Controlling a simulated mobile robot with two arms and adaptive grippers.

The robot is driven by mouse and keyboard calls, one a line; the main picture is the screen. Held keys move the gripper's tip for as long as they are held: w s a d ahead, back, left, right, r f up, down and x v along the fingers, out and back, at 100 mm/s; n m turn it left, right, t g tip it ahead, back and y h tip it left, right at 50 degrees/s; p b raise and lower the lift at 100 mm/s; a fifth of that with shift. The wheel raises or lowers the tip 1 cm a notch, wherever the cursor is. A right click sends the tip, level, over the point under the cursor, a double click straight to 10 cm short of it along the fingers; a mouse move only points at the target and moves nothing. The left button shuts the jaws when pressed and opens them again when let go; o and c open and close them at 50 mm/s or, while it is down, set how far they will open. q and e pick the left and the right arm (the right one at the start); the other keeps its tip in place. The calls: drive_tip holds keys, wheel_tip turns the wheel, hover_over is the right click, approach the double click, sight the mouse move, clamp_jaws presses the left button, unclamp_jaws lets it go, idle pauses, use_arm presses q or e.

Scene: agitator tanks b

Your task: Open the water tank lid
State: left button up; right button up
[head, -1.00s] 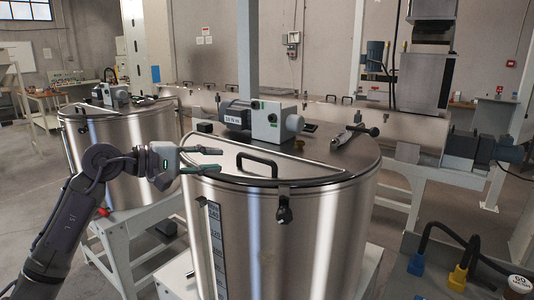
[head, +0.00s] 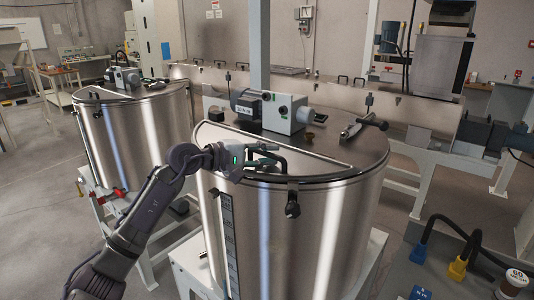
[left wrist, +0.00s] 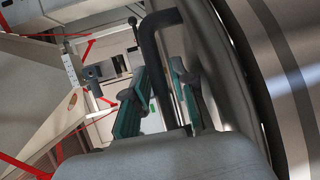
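The steel water tank (head: 330,230) stands upright at the centre of the head view. Its half-round front lid (head: 315,165) lies flat and closed on top. A black bar handle (head: 284,166) stands on the lid near the front rim, partly hidden by my left gripper (head: 268,155). In the left wrist view, the handle (left wrist: 157,75) runs between the two green-padded fingers of the gripper (left wrist: 160,100). The fingers are apart, with a visible gap on the handle's left side; the right finger is close to the handle. My right gripper is not in view.
A motor unit (head: 285,112) and a clamp (head: 362,127) sit on the tank top behind the lid. A black latch (head: 292,203) hangs at the front rim. A second tank (head: 140,130) stands to the left. A control panel (head: 410,270) is at lower right.

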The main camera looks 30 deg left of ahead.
use_arm(q)
clamp_jaws()
drive_tip(key=shift+r, duration=0.1)
